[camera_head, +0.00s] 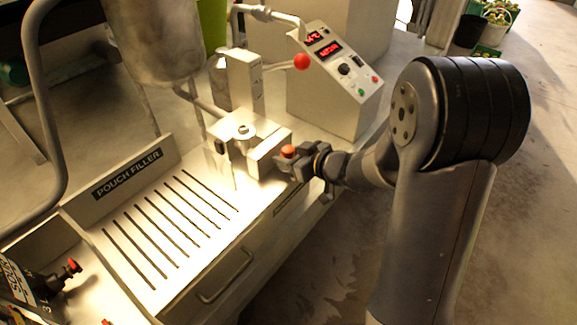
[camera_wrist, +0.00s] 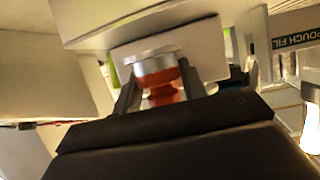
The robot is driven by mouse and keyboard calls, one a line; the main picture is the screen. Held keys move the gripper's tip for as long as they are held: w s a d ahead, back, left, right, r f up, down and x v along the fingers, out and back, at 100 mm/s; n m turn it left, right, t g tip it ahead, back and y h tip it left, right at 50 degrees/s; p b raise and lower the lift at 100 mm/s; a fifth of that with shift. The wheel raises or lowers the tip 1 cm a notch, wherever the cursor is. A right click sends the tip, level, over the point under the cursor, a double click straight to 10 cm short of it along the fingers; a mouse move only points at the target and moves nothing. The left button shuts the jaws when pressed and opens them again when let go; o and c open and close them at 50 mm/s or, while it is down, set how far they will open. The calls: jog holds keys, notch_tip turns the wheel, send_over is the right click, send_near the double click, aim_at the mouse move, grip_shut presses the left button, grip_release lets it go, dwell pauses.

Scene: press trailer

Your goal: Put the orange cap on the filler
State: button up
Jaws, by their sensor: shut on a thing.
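The orange cap (camera_head: 288,150) is in my gripper (camera_head: 292,160), beside the front right of the filler's pale block (camera_head: 238,140). In the wrist view my gripper (camera_wrist: 160,92) has one dark finger on each side of the orange cap (camera_wrist: 163,88) and is shut on it. A short silver cylinder (camera_wrist: 155,68) shows directly behind the cap in line with it; I cannot tell whether they touch. The filler carries a "POUCH FILLER" sign (camera_head: 128,174) and a metal hopper (camera_head: 152,45).
A control panel (camera_head: 335,60) with red displays and buttons stands behind the filler block. A red ball knob (camera_head: 301,61) sticks out near it. A slotted tray (camera_head: 165,225) lies left, empty. A black item with a red top (camera_head: 70,267) is at the lower left.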

jog(key=shift+f+b, duration=0.6)
jog(key=shift+f, duration=0.35)
jog(key=shift+f, duration=0.2)
jog(key=o, duration=1)
jog(key=shift+o, duration=0.2)
jog(key=shift+r, duration=0.25)
jog(key=shift+s+d+r, duration=0.15)
jog(key=shift+s+d, duration=0.05)
jog(key=shift+d, duration=0.1)
jog(key=p+v, duration=0.2)
jog(key=v, duration=0.9)
